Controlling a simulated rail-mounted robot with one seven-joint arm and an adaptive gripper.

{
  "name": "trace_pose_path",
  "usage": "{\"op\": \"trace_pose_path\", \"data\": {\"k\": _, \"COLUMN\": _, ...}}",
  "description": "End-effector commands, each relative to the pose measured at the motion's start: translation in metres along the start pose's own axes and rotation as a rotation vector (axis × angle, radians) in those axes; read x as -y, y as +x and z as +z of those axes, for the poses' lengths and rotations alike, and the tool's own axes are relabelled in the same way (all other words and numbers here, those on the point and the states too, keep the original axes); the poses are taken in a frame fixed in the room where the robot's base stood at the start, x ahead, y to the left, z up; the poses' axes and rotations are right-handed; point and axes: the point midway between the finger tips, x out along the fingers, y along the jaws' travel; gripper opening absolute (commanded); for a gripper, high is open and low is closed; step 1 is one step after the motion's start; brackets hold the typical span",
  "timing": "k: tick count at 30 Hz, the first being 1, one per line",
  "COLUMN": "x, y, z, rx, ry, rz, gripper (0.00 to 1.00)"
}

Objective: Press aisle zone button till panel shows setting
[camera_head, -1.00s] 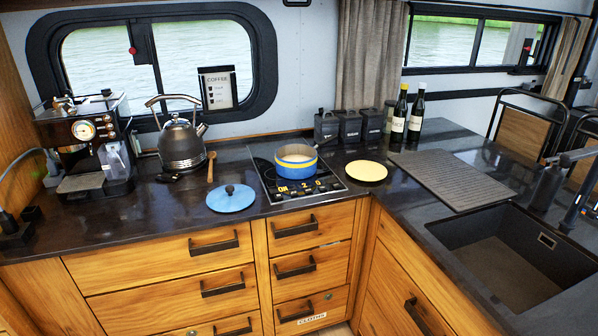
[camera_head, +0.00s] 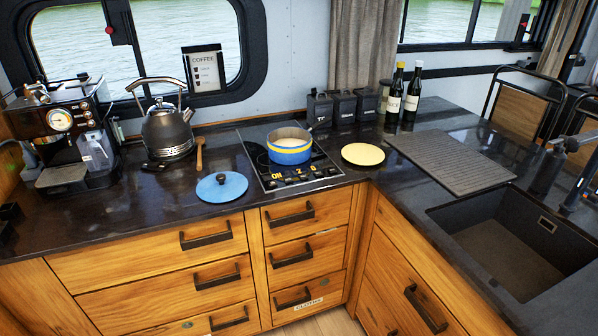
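A dark glass cooktop (camera_head: 262,168) is set in the counter at the middle of the head view. Its front panel (camera_head: 292,177) shows orange characters that read roughly "ON", "2" and "0", with small marks around them. A blue pot with a yellow band (camera_head: 289,151) stands on the cooktop and holds something pale. The individual zone buttons are too small to make out. My gripper is not in view.
A blue lid (camera_head: 221,187) and a wooden spoon (camera_head: 199,155) lie left of the cooktop. A kettle (camera_head: 168,134) and coffee machine (camera_head: 62,135) stand farther left. A yellow plate (camera_head: 362,154), ribbed mat (camera_head: 450,163) and sink (camera_head: 500,245) are at right.

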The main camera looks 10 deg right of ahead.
Motion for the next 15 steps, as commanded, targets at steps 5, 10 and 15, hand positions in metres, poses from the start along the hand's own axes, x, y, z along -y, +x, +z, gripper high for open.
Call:
{"op": "trace_pose_path", "data": {"k": 5, "x": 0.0, "y": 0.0, "z": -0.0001, "rx": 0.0, "ry": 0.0, "rz": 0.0, "gripper": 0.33}}
{"op": "trace_pose_path", "data": {"k": 10, "x": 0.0, "y": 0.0, "z": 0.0, "rx": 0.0, "ry": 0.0, "rz": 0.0, "gripper": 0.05}}
{"op": "trace_pose_path", "data": {"k": 15, "x": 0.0, "y": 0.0, "z": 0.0, "rx": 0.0, "ry": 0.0, "rz": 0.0, "gripper": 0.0}}
